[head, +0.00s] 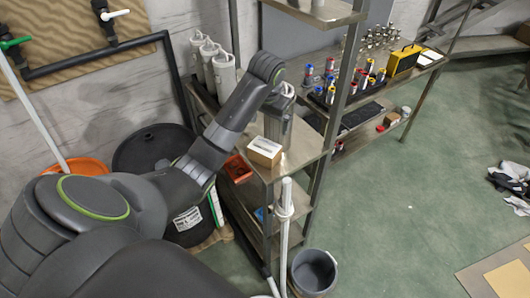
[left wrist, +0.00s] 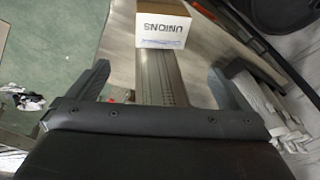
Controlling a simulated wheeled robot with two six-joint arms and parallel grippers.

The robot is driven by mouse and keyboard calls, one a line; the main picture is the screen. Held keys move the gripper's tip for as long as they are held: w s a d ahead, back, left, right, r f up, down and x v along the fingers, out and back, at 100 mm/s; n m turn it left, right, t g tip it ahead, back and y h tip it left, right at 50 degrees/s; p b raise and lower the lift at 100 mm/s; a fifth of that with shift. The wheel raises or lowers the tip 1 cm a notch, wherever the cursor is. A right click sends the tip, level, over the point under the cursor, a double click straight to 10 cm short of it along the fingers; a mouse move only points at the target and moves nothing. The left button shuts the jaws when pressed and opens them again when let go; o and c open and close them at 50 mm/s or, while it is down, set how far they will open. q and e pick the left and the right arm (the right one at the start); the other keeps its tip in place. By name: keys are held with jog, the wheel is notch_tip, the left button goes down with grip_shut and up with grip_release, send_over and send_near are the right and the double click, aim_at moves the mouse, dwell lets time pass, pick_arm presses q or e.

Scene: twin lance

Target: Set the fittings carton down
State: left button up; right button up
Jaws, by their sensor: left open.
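The fittings carton (head: 264,152) is a small white and brown box standing on the steel shelf board (head: 300,150) near its front corner. In the left wrist view the carton (left wrist: 163,24) shows at the top, with the word "UNIONS" upside down on its white face. My left gripper (left wrist: 160,78) is open, its two dark fingers spread wide. The carton lies beyond the fingertips, apart from them. In the head view my left arm reaches over the shelf from the left, and its wrist hides most of the gripper. My right gripper is not in view.
White canisters (head: 209,62) stand behind the arm. A steel post (head: 338,95) rises right of the carton. A white pipe (head: 285,225) stands in front of the shelf, near a grey bucket (head: 313,272). A yellow case (head: 403,60) sits on the far bench. The green floor at right is largely clear.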

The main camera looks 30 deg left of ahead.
pick_arm(q)
jog(key=b, duration=0.5)
send_near(265, 147)
jog(key=p+x, duration=0.1)
jog(key=x, duration=0.4)
jog(key=shift+w+p, duration=0.2)
jog(key=shift+p, duration=0.2)
jog(key=shift+p+x, duration=0.35)
jog(key=shift+x, duration=0.45)
jog(key=x, duration=0.3)
jog(key=shift+s+f+p, duration=0.15)
jog(key=shift+f+p, duration=0.05)
jog(key=shift+p, duration=0.2)
jog(key=shift+f, duration=0.45)
jog(key=shift+r, duration=0.1)
jog(key=c, duration=0.9)
